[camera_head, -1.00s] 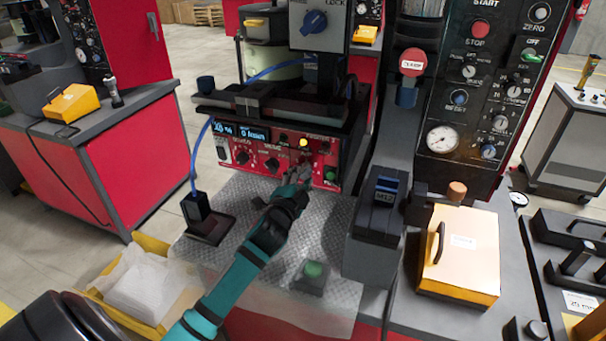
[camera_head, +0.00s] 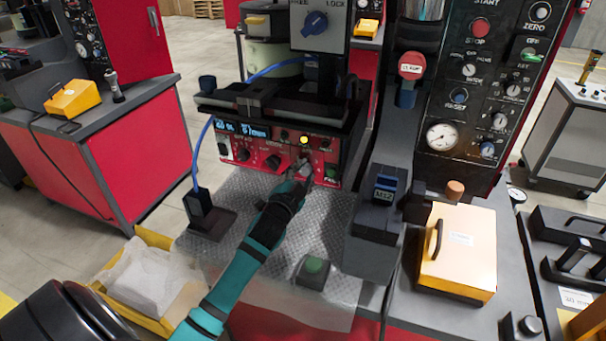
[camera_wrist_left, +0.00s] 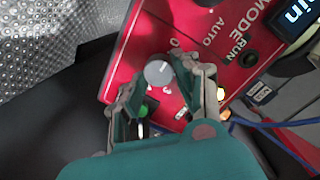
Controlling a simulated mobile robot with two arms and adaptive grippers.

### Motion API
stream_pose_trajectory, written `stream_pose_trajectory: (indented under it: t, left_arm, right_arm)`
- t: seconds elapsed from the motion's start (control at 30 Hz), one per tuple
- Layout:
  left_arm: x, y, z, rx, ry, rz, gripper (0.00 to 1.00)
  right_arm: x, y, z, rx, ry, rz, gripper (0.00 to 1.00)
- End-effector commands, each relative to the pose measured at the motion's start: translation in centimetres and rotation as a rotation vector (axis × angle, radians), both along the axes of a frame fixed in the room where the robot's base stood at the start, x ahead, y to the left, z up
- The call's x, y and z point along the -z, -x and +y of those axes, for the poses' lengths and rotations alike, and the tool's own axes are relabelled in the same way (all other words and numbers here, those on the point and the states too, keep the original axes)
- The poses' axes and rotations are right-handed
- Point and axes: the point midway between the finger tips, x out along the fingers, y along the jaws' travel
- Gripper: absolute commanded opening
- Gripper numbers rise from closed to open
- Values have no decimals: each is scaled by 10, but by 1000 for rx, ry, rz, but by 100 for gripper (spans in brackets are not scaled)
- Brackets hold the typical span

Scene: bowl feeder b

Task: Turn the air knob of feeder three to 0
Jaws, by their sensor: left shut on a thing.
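A red control panel (camera_head: 256,160) with a blue-lit display (camera_head: 241,128) and several knobs is on the feeder in the head view. My left gripper (camera_head: 302,166) is at the right part of this panel. In the left wrist view, the left gripper (camera_wrist_left: 162,76) is shut on a grey round knob (camera_wrist_left: 158,72), its fingers on both sides of it. The red panel face (camera_wrist_left: 205,20) around it carries the words MODE, AUTO and RUN. In the head view, the gripper mostly hides the knob. Its setting cannot be read. My right gripper is not in view.
A green button (camera_head: 331,172) and a lit yellow lamp (camera_head: 304,141) are close to the gripper. A blue cable loops at the panel's left side. A green push button box (camera_head: 315,272) stands on the metal plate below, and a yellow-lidded box (camera_head: 459,252) is at the right.

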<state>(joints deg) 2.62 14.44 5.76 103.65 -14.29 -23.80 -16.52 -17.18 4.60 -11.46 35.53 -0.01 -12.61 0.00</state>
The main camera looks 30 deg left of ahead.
Motion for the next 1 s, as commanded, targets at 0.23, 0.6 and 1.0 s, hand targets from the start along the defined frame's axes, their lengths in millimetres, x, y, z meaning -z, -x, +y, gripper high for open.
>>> stream_pose_trajectory:
  t: [0.23, 0.6, 1.0]
  left_arm:
    - [1, 0, 0, 0, 3, 2, 50]
    - [1, 5, -2, 0, 0, 1, 54]
    - [-3, 80, -19, 0, 3, 4, 54]
  right_arm:
    - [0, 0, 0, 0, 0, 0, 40]
    - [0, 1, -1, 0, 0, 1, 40]
    - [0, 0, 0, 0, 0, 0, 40]
